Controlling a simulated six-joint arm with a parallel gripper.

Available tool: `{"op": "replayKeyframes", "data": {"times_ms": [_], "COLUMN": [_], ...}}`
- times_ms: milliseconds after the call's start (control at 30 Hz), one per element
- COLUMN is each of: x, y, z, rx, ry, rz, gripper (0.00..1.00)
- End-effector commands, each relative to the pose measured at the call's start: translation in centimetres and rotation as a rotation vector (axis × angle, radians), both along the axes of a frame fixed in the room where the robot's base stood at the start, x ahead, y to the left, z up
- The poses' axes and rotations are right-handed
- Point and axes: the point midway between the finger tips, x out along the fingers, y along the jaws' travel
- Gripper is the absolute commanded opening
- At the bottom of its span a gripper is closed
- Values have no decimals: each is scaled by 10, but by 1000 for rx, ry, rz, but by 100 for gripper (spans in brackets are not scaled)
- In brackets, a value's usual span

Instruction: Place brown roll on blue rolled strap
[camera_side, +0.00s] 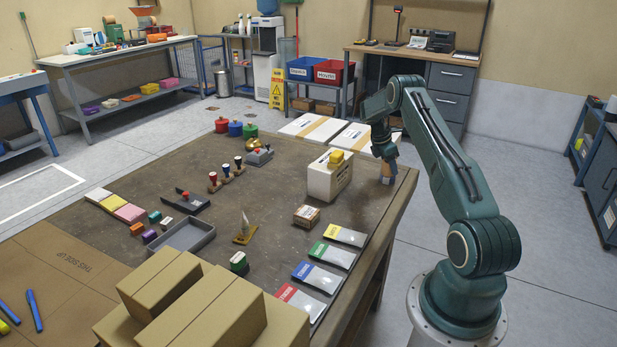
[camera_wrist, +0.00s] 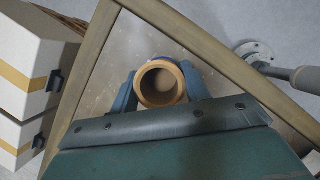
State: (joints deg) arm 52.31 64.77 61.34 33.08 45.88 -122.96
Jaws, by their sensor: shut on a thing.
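The brown roll (camera_wrist: 142,84) is a hollow ring seen end-on in the wrist view, between the two blue-grey fingers of my gripper (camera_wrist: 160,86). My gripper is shut on it. In the side view my gripper (camera_side: 386,174) points down at the table's far right corner, with a little of the brown roll showing at the fingers. A dark blue edge (camera_wrist: 187,66) shows beside the roll in the wrist view; I cannot tell whether it is the blue rolled strap or part of a finger. The roll's underside is hidden, so I cannot tell what it touches.
A white box (camera_side: 325,182) with a yellow item on top stands left of my gripper. Flat white boxes (camera_side: 310,128) lie behind it. A small brown carton (camera_side: 306,216) and several colored packets (camera_side: 330,254) lie nearer. Red, blue and green knobbed containers (camera_side: 235,128) stand far left.

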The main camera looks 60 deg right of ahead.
Motion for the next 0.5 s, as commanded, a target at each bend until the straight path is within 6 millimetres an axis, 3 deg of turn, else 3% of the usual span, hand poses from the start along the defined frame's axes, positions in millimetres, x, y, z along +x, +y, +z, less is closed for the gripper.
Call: {"op": "replayKeyframes", "data": {"times_ms": [467, 500], "x": [0, 0], "y": [0, 0], "z": [-6, -5], "rx": [-1, -1], "ry": [-1, -1], "rz": [-1, -1], "gripper": [24, 54]}}
